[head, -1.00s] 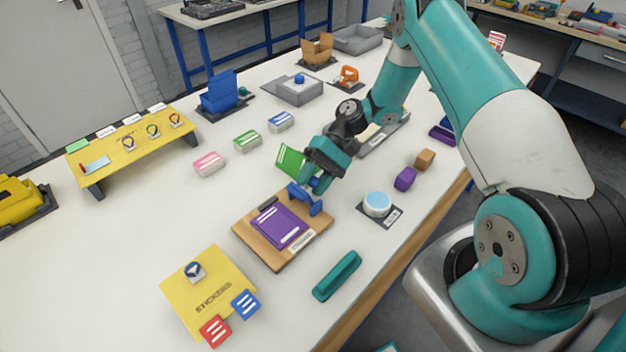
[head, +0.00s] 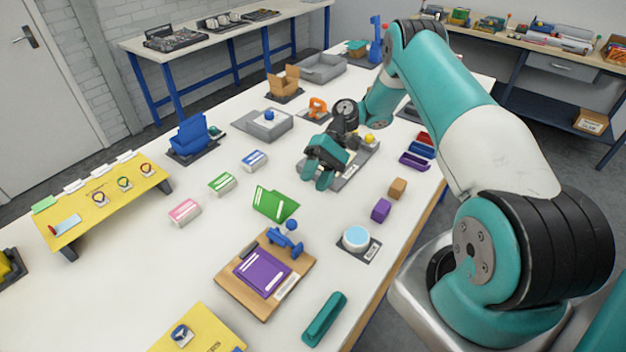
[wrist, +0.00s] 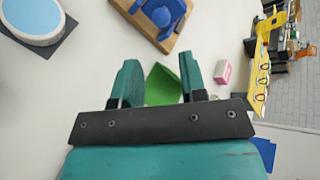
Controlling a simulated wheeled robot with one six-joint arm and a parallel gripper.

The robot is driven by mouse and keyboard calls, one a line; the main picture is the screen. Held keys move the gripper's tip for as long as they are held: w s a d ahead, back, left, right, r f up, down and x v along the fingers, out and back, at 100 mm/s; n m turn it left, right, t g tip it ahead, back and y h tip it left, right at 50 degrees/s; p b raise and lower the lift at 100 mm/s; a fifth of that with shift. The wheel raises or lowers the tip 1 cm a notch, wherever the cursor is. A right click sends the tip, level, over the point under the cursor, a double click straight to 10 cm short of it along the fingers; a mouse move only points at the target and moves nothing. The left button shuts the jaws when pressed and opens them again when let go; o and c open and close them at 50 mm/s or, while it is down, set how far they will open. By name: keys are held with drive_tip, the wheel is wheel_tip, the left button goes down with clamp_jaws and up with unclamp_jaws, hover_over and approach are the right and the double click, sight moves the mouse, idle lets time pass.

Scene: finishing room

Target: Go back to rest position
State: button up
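My gripper (head: 319,183) is raised above the table in the head view, beyond the green folded card (head: 275,203). In the wrist view my gripper (wrist: 157,80) shows its two teal fingers apart with nothing held between them. The green card (wrist: 162,86) shows beyond the gap, away from the fingers. The blue stamp-like tool (head: 287,241) stands on the wooden board (head: 235,291), beside the purple booklet (head: 262,272). It also shows at the top of the wrist view (wrist: 165,14).
A round light-blue pad (head: 356,237), a teal bar (head: 324,318) and small purple (head: 381,209) and brown (head: 398,187) blocks lie near the right edge. A yellow rack (head: 100,205) stands left. A grey tray (head: 321,68) is at the back.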

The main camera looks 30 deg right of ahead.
drive_tip(key=shift+a, duration=0.2)
drive_tip(key=s+a+r+n+t+h+b, duration=0.1)
drive_tip(key=s+a+r+n+h+b, duration=0.1)
drive_tip(key=a+r, duration=0.55)
drive_tip(key=s+a+r+n+t+h+b, duration=0.1)
drive_tip(key=s+a+r+n+h+b, duration=0.15)
drive_tip(key=a+r, duration=0.45)
drive_tip(key=s+a+r+n+t+h+b, duration=0.1)
drive_tip(key=s+r+n, duration=0.1)
drive_tip(key=s, duration=0.7)
drive_tip(key=s+a+r+n+t+h+b, duration=0.1)
drive_tip(key=s+r+n+t, duration=0.1)
drive_tip(key=s, duration=0.7)
drive_tip(key=shift+t, duration=0.3)
